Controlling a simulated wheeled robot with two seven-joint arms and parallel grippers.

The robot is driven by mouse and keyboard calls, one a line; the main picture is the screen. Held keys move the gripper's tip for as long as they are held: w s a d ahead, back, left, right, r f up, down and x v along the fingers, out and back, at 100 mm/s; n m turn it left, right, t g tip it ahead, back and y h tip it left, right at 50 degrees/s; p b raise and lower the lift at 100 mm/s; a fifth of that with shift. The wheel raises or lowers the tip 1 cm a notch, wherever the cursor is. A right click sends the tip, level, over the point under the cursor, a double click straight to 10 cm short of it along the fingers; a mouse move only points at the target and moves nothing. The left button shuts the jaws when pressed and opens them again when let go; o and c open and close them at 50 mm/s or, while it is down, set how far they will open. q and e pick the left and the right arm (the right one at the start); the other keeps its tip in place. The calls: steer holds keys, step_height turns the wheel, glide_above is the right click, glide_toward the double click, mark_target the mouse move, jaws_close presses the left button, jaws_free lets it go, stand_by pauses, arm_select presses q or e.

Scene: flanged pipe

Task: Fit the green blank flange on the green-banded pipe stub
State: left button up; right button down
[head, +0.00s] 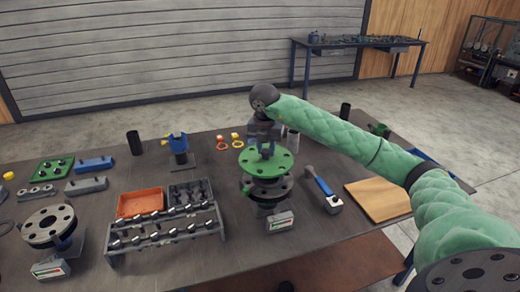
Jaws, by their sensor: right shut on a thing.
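The green blank flange (280,162) is a round green disc with bolt holes around its rim. My right gripper (266,149) reaches down from above and is shut on the raised part at the disc's middle. The disc lies roughly level, directly over the dark flange (268,190) of a pipe stub on the table. I cannot tell whether the two faces touch or a small gap is left. A bit of green shows at the stub's left side; most of the stub is hidden under the flanges. My left gripper is not in view.
A second stub with a grey flange (48,225) stands at left. A bolt rack (165,235), an orange bin (140,203) and a dark bin sit left of centre. Black cylinders stand farther back.

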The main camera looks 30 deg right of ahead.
mark_target(268, 160)
steer(key=shift+s+d+f+n, duration=0.1)
steer(key=shift+d+f+n, duration=0.15)
steer(key=shift+d+n, duration=0.35)
steer(key=shift+a+f, duration=0.25)
steer(key=shift+a, duration=0.05)
steer(key=shift+f+b, duration=0.3)
steer(key=shift+d+f+b, duration=0.25)
steer(key=shift+f+b, duration=0.05)
steer(key=shift+f, duration=0.85)
steer(key=shift+a+f, duration=0.15)
steer(key=shift+f, duration=0.35)
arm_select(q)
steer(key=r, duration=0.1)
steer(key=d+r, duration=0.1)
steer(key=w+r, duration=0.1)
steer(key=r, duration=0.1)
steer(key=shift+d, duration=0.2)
arm_select(e)
steer(key=shift+f, duration=0.15)
arm_select(q)
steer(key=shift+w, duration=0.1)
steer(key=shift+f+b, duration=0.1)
steer(key=shift+b, duration=0.2)
